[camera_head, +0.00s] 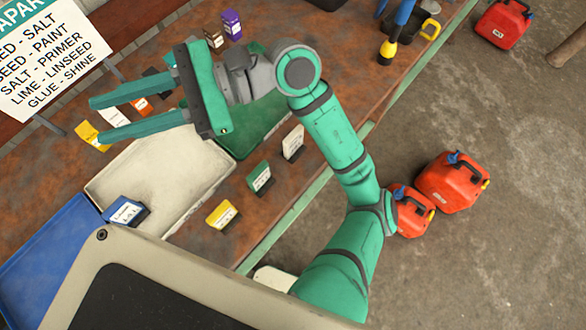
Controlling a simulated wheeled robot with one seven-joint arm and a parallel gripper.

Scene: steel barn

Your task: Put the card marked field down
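My gripper (96,120) is open, its two long green fingers pointing left above the back of the bench. Nothing is clearly held between them. I cannot read which card is marked field. Labelled card-like pieces stand at the front of the bench: a yellow one (222,214), a green one (259,180) and a white one (292,142). A blue one (125,211) is by the near left corner of the pale tray. Behind the fingers are a yellow piece (88,135), a white one (114,117) and an orange one (141,106), partly hidden.
A pale tray (160,170), a blue tray (45,245) and a green tray (265,118) lie on the rusty bench (330,75). A sign (50,55) stands at upper left. Red cans (452,182) stand on the floor. Brown (213,40) and purple (231,24) pieces stand at the back.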

